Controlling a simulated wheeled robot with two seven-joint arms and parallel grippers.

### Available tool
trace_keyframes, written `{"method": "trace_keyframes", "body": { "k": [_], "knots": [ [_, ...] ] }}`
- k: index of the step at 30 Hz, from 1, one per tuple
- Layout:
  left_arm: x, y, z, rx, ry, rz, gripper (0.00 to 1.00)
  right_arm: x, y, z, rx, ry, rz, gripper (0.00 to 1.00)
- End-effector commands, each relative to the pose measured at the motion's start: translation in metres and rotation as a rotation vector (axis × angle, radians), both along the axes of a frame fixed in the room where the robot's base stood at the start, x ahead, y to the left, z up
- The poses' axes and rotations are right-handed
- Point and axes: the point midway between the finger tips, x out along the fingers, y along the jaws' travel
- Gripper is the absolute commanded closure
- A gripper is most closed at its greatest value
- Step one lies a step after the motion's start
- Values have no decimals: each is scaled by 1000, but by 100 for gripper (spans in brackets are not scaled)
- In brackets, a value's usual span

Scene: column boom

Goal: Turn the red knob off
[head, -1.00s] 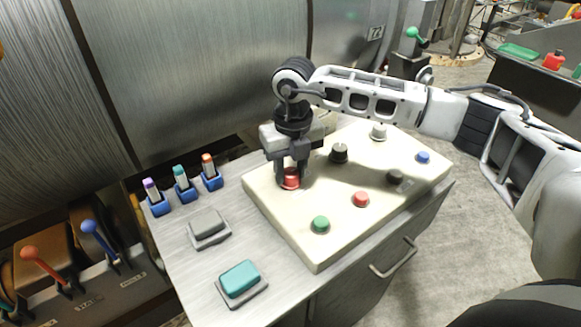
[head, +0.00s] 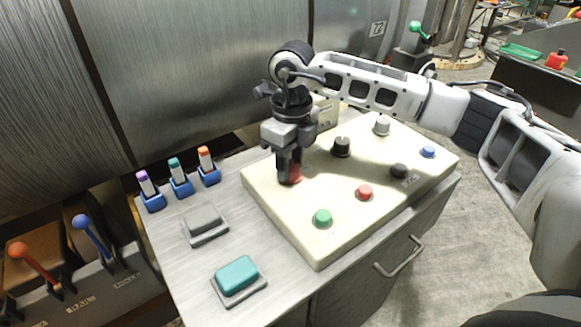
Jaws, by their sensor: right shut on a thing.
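The red knob (head: 295,174) sits near the far left corner of a cream control panel (head: 310,242) on a grey cabinet. My right gripper (head: 288,180) points down over the knob and is shut on it, with its fingers covering much of the knob's left side. The knob's pointer mark is hidden by the fingers. My left gripper is not in the head view.
The panel also carries a black knob (head: 341,147), a white knob (head: 381,126), a dark knob (head: 399,171), and green (head: 322,218), red (head: 364,193) and blue (head: 428,152) buttons. Rocker switches and a teal pad (head: 237,275) lie left. A handle (head: 399,262) sticks out in front.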

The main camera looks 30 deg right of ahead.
Motion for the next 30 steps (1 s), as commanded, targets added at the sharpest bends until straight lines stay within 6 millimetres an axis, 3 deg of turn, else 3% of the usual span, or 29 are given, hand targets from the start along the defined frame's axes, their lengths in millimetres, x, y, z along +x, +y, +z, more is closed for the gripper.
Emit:
{"method": "trace_keyframes", "body": {
  "k": [30],
  "knots": [
    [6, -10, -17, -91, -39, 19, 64, 0, 2, 0, 2, -4, 902, 89]
  ]
}}
